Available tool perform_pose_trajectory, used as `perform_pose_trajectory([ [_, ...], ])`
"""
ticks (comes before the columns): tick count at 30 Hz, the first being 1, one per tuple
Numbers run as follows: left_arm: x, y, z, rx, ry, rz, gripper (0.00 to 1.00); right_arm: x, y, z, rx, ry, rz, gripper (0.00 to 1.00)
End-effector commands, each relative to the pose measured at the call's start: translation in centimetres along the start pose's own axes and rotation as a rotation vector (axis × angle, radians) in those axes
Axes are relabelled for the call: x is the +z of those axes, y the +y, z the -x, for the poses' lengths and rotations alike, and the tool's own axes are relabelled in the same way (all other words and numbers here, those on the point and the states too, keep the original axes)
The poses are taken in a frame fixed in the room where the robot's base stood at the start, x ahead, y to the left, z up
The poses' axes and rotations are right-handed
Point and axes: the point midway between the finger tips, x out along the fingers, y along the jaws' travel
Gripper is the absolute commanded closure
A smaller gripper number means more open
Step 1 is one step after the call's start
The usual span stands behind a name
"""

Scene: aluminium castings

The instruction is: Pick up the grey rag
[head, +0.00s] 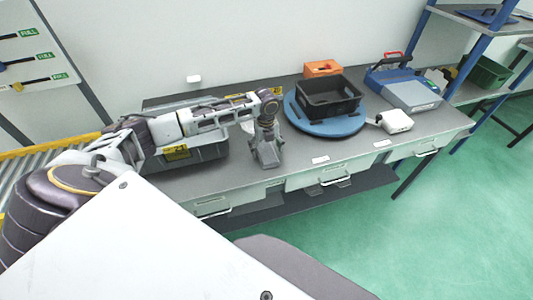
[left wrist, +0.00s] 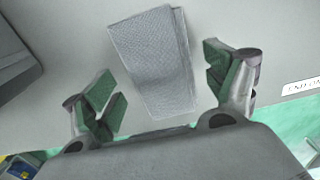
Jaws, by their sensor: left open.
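The grey rag (left wrist: 152,65) lies flat on the bench top in the left wrist view, a folded, finely textured grey cloth. My left gripper (left wrist: 168,88) is open, with green-padded fingers to the left and right of the rag. The rag shows between and beyond the fingertips, and nothing is held. I cannot tell how high the fingers are above it. In the head view my left gripper (head: 267,155) points down over the front part of the bench, and it hides the rag there. My right gripper is not in view.
On the grey bench (head: 240,178), a black crate (head: 330,101) sits on a blue round turntable (head: 301,122). An orange bin (head: 322,68), a blue-grey machine (head: 408,92) and a white device (head: 396,121) stand near it. A dark grey case (head: 205,150) lies left of my gripper.

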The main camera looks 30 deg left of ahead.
Motion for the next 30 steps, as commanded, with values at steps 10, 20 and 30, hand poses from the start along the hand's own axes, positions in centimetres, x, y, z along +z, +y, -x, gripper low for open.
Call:
perform_pose_trajectory([
  [10,-0.01,0.04,-1.19,0.001,-0.001,-0.001,0.14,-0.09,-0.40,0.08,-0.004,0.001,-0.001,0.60],
  [20,-0.02,0.04,-1.15,0.001,-0.001,-0.001,0.18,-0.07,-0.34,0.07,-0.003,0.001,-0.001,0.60],
  [30,-0.01,0.04,-1.14,0.001,-0.001,-0.001,0.60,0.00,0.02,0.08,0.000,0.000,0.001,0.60],
])
